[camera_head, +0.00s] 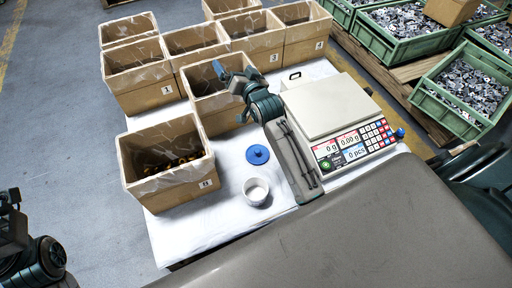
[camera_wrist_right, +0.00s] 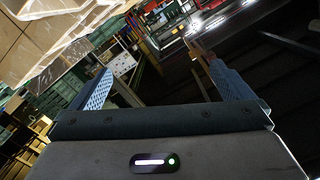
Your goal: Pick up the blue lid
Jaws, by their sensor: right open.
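The blue lid (camera_head: 257,154) is a small round disc with a knob, lying flat on the white-covered table. A small white round cup (camera_head: 255,190) stands just in front of it, apart from the lid. My right gripper (camera_head: 222,70) is beyond the lid, over the boxes at the back, and its fingers are hard to make out there. In the right wrist view my right gripper (camera_wrist_right: 150,58) is open, with nothing between its blue lattice fingers; the lid does not show there. Part of my left arm shows at the lower left, its gripper out of frame.
A cardboard box (camera_head: 168,185) with dark and yellow parts stands left of the lid. A counting scale (camera_head: 330,105) stands to the right, beyond my right forearm. Several open boxes (camera_head: 140,90) line the back. Green crates of metal parts (camera_head: 405,50) lie at the far right.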

